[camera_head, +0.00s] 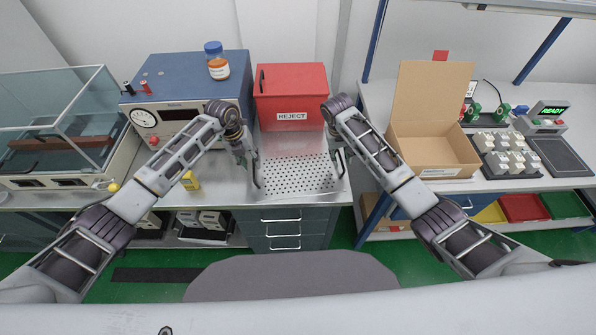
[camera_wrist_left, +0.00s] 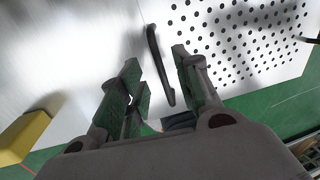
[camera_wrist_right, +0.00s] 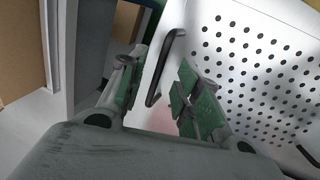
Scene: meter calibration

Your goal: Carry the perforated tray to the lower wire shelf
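The perforated tray (camera_head: 300,178) is a silver sheet with rows of holes and a black handle on each side. It appears to lie on the steel counter in front of the red box. My left gripper (camera_head: 249,168) is at its left handle; in the left wrist view that handle (camera_wrist_left: 157,58) lies between the spread fingers (camera_wrist_left: 158,80). My right gripper (camera_head: 341,160) is at the right handle; in the right wrist view that handle (camera_wrist_right: 167,62) lies between the spread fingers (camera_wrist_right: 158,88). I cannot clearly identify the lower wire shelf.
The red REJECT box (camera_head: 291,93) stands behind the tray, with a blue instrument (camera_head: 180,85) at left. An open cardboard box (camera_head: 430,150) and several meters (camera_head: 505,150) stand on the right bench. A drawer cabinet (camera_head: 283,228) is below the counter.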

